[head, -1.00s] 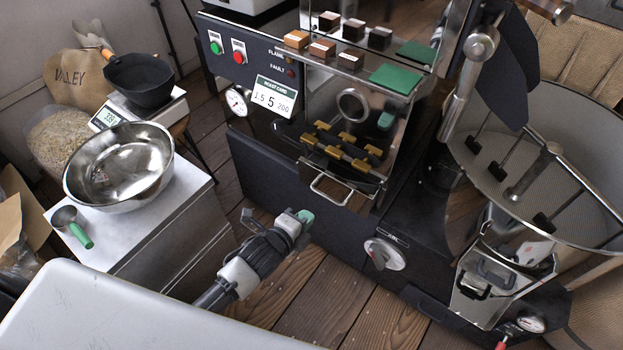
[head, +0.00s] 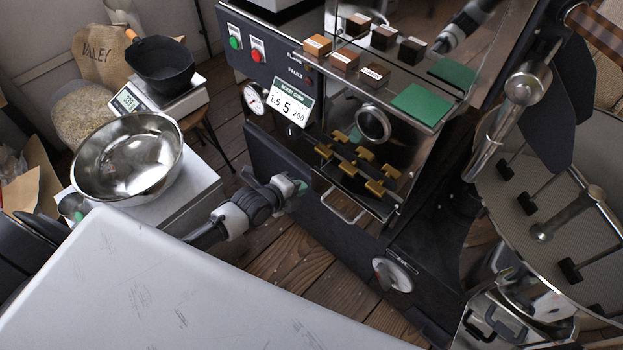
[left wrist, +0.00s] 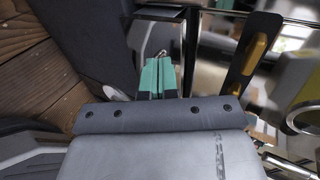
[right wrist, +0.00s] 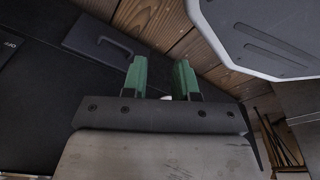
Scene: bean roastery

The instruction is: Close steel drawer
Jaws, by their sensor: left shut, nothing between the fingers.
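The steel drawer (head: 365,197) is low in the front of the dark roasting machine, below the brass-coloured knobs, with a metal loop handle (head: 344,208). How far it stands out is hard to tell. My left gripper (head: 300,186), with green fingertips, is just left of the handle, beside the dark machine front. In the left wrist view its fingers (left wrist: 158,76) are shut together and empty; contact with the drawer cannot be told. My right gripper (right wrist: 160,78) shows its green fingers apart with nothing between them, near a dark panel; it cannot be made out directly in the head view.
A round dial knob (head: 392,275) is on the machine to the lower right. A steel bowl (head: 128,160) stands on a white cabinet at left, with a scale (head: 130,100) behind. The round cooling tray (head: 520,225) is at right. Some wooden floor is clear.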

